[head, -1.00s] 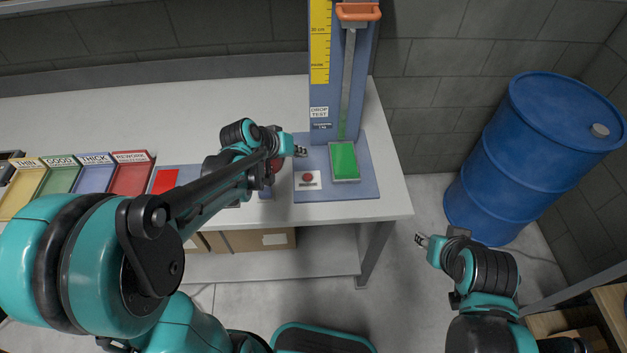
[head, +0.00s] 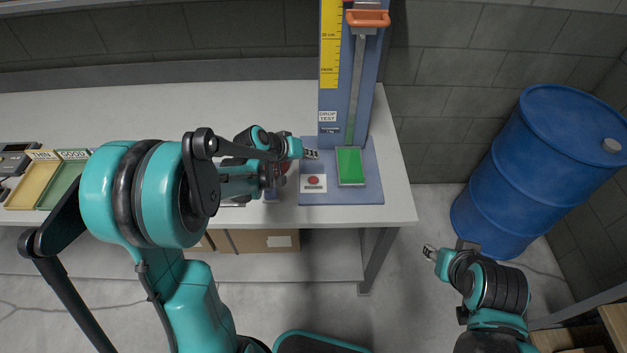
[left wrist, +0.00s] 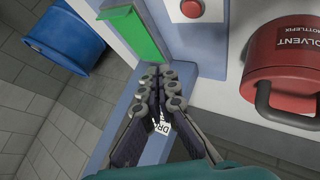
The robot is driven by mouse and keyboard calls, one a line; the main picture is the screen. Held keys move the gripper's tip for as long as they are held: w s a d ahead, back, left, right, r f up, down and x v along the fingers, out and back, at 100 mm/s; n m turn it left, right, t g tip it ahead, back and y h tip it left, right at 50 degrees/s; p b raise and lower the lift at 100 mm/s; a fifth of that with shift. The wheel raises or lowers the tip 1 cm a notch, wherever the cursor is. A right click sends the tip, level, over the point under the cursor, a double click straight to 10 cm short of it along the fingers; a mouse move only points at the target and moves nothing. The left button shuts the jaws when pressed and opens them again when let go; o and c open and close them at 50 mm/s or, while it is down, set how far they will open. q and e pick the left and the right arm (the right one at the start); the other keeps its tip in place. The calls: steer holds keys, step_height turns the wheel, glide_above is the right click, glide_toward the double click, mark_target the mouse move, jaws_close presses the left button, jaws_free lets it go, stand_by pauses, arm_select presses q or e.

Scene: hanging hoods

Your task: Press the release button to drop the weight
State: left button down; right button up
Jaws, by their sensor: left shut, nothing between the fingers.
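The red release button (head: 313,181) sits on a white plate at the front left of the blue drop-test base (head: 340,197). It also shows at the top of the left wrist view (left wrist: 191,8). The orange weight carrier (head: 366,18) is high on the post, beside the yellow scale (head: 330,45). A green pad (head: 350,166) lies on the base below it. My left gripper (head: 314,154) is shut and empty, just behind and above the button plate, apart from the button. Its closed fingers (left wrist: 164,82) show in the left wrist view. My right gripper (head: 428,250) hangs off the table; its jaws are too small to judge.
A red solvent can (left wrist: 285,62) stands close to the button, mostly hidden behind my left arm in the head view. A blue barrel (head: 545,165) stands right of the table. Sorting trays (head: 50,180) lie at the left. The white tabletop (head: 200,105) behind is clear.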

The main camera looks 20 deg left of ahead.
mark_target(311, 180)
arm_select(q)
steer(key=shift+f+b, duration=3)
steer(key=shift+f, duration=1)
steer(key=shift+f+b, duration=0.4)
steer(key=shift+f+b, duration=0.4)
steer(key=shift+r+p, duration=0.65)
steer(key=shift+r, duration=0.2)
steer(key=shift+r, duration=0.1)
step_height(311, 180, up, 5)
steer(key=p, duration=0.3)
steer(key=shift+p, duration=0.4)
